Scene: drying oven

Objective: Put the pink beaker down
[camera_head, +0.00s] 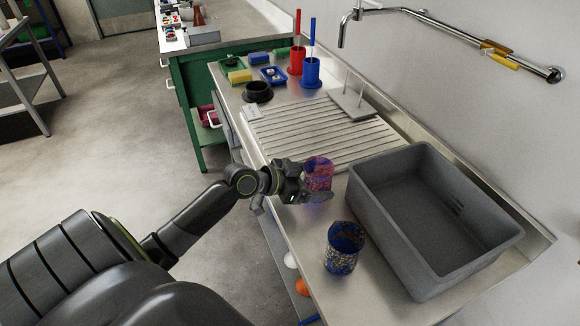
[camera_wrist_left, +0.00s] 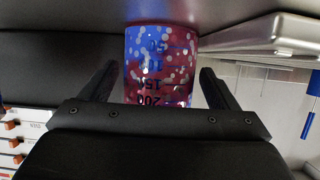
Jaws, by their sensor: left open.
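The pink beaker (camera_head: 319,175), mottled pink and blue with dark volume marks, stands on the steel counter at the near edge of the ribbed drainboard. In the left wrist view the beaker (camera_wrist_left: 160,65) sits between the two fingers of my left gripper (camera_wrist_left: 160,88), with a gap on each side. In the head view my left gripper (camera_head: 312,190) reaches in from the left around the beaker, and its fingers are apart. Part of the beaker is hidden behind the gripper. My right gripper is not in view.
A blue speckled beaker (camera_head: 342,248) stands on the counter nearer to me. A deep grey basin (camera_head: 430,215) takes up the right side. The drainboard (camera_head: 322,132) behind is mostly bare, with a peg stand (camera_head: 353,103) on it. Brushes in red (camera_head: 297,60) and blue (camera_head: 311,72) holders stand farther back.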

